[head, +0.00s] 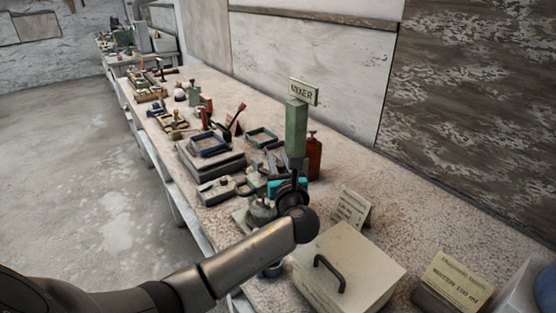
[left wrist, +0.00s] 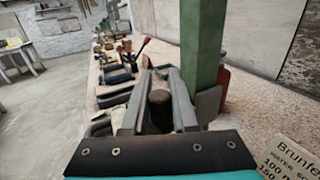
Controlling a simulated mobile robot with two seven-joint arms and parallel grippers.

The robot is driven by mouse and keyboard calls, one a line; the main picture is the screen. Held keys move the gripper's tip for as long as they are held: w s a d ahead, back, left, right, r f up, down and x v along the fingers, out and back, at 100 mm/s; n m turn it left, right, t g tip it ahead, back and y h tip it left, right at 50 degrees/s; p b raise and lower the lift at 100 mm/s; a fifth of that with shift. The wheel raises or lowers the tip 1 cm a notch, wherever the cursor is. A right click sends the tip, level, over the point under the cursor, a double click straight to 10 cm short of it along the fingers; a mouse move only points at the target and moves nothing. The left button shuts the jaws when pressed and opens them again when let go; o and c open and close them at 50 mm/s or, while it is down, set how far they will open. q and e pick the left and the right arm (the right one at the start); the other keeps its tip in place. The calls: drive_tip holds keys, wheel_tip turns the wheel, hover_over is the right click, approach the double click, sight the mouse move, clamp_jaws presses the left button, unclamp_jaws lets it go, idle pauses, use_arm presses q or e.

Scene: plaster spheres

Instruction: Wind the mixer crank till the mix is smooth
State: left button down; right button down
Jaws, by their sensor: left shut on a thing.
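The mixer has a green post (head: 297,130) with a sign reading "MIXER" (head: 304,92) on top. The post also shows in the left wrist view (left wrist: 203,45). Its grey lower part (head: 261,211) is mostly hidden by my left arm. My left gripper (head: 266,178) is at the mixer, just in front of the post. In the left wrist view its two grey fingers are shut on a dark upright knob (left wrist: 160,112), which looks like the crank handle. The crank arm and the mix are hidden, so I cannot tell how smooth it is. My right gripper is not in view.
A pale box with a black handle (head: 348,272) and small printed cards (head: 353,207) stand close to the right of my arm. A red-brown bottle (head: 314,158) is behind the post. Trays and tools (head: 210,145) crowd the bench leftward. Bare bench top (head: 400,195) lies along the wall.

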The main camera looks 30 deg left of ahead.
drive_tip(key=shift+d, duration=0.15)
use_arm(q)
drive_tip(key=shift+w+n+g+y, duration=0.1)
drive_tip(key=shift+n+g+y, duration=0.2)
drive_tip(key=shift+y, duration=0.1)
